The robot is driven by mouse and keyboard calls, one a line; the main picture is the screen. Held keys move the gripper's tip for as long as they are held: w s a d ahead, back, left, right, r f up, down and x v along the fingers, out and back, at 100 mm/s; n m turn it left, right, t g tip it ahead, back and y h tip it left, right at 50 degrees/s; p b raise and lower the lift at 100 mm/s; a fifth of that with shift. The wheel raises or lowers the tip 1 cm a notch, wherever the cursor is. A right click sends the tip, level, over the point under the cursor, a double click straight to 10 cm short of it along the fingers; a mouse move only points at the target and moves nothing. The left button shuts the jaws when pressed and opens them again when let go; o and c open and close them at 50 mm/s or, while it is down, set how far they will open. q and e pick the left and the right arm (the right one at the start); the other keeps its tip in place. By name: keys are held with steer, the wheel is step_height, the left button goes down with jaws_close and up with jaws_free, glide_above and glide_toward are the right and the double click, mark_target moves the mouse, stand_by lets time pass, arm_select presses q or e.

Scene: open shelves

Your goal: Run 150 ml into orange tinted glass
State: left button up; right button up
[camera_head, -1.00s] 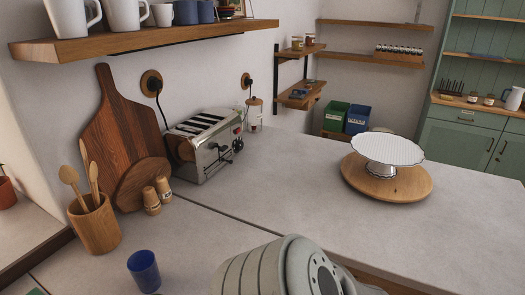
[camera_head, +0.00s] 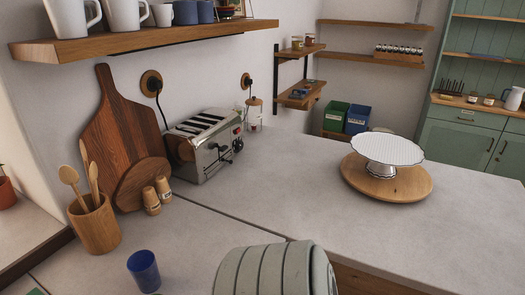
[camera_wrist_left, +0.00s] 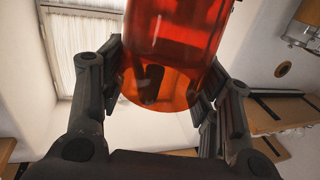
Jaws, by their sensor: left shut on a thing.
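The orange tinted glass (camera_wrist_left: 172,50) shows in the left wrist view, see-through and orange-red. My left gripper (camera_wrist_left: 160,75) is shut around it, with a dark finger on each side. The glass's upper part runs out of the top of the picture, and I cannot tell whether it holds liquid. Neither the glass nor my left gripper shows in the head view. My right gripper is in neither view. No tap or dispenser can be made out.
On the counter are a blue cup (camera_head: 143,271), a wooden utensil pot (camera_head: 95,224), cutting boards (camera_head: 124,135), two shakers (camera_head: 157,195), a toaster (camera_head: 206,145) and a white cake stand (camera_head: 387,150) on a wooden board (camera_head: 408,187). A mug shelf (camera_head: 150,41) hangs above. The counter's middle is bare.

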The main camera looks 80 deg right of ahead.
arm_select(q)
steer(key=shift+r, duration=3.1)
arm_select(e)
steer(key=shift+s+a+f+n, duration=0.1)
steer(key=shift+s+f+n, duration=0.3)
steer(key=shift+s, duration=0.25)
arm_select(q)
steer(key=shift+f, duration=0.1)
steer(key=s+a+f, duration=0.4)
steer(key=a+f, duration=0.3)
steer(key=a, duration=0.2)
steer(key=s+a+f+n+y+b, duration=0.1)
steer(key=s+a+f, duration=0.3)
steer(key=a, duration=0.5)
step_height(320, 180, down, 3)
steer(key=shift+s+a+r, duration=0.15)
steer(key=shift+s+a, duration=0.1)
steer(key=shift+s, duration=0.05)
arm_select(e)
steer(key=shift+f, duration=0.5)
